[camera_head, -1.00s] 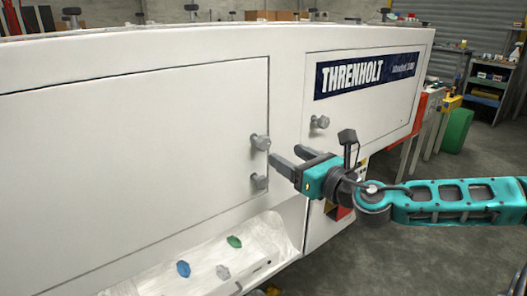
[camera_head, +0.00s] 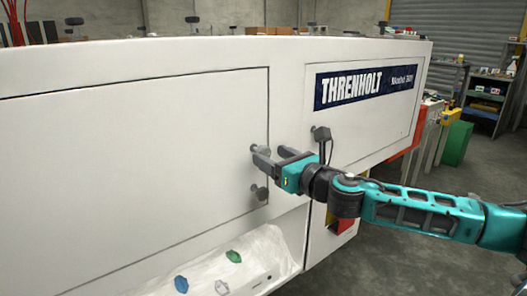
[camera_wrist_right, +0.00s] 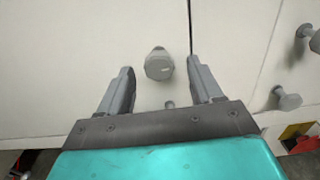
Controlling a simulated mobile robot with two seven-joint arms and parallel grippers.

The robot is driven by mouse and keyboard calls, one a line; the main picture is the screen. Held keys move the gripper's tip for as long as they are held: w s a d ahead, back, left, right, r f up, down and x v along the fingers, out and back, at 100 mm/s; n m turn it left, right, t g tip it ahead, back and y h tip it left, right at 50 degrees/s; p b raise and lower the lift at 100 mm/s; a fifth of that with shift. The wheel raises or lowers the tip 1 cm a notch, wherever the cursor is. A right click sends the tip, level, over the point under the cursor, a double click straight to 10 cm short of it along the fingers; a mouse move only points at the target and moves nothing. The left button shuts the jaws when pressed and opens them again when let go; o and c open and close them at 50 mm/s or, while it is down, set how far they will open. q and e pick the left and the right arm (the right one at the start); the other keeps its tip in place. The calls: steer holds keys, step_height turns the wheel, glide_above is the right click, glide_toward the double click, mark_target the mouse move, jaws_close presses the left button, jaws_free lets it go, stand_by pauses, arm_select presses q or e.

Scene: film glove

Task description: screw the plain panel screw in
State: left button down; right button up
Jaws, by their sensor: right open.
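My right gripper (camera_head: 275,156) is open in front of the machine's white panel (camera_head: 130,160), at the upper of two grey screws (camera_head: 262,149) by the panel's right edge. In the right wrist view this screw (camera_wrist_right: 159,66) stands between the spread fingers (camera_wrist_right: 163,85), just beyond their tips, with clear space on both sides. The lower grey screw (camera_head: 260,193) sits below the gripper; in the wrist view a small grey piece (camera_wrist_right: 169,104) shows low between the fingers. I cannot tell which screw is the plain one. My left gripper is not in view.
A pale tray (camera_head: 265,245) below the panel holds a green knob (camera_head: 233,256), a blue knob (camera_head: 181,284) and a pale grey knob (camera_head: 222,287). More grey knobs (camera_wrist_right: 288,100) stick out at the right in the wrist view. Open floor lies to the right.

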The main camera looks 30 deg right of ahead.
mark_target(266, 153)
steer(key=shift+w+a, duration=0.2)
steer(key=shift+w, duration=1.8)
steer(key=shift+c, duration=0.3)
steer(key=c, duration=1)
steer(key=shift+p, duration=0.3)
